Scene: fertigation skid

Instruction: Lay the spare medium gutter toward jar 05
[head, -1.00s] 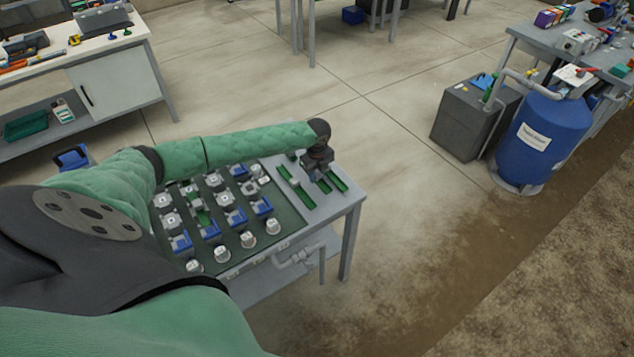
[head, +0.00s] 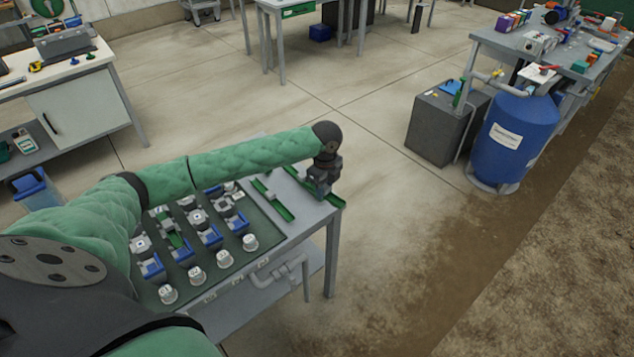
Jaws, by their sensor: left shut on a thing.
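My left gripper (head: 321,188) points down over the right end of the skid table and is shut on a green gutter (head: 336,200). The gripper hides the middle of that gutter, and I cannot tell whether it is clear of the tabletop. Another green gutter (head: 273,200) lies on the bare grey strip to its left. Several white-topped jars (head: 223,259) stand along the front of the dark board. Their numbers are too small to read, so I cannot tell which is jar 05. My right gripper is out of view.
The dark board (head: 262,244) also holds several blue holders with grey-white blocks (head: 209,236) and a green gutter piece (head: 176,241). My left arm covers its back part. Grey pipework (head: 285,272) hangs at the table's front. A blue tank (head: 515,140) stands farther right, beyond open floor.

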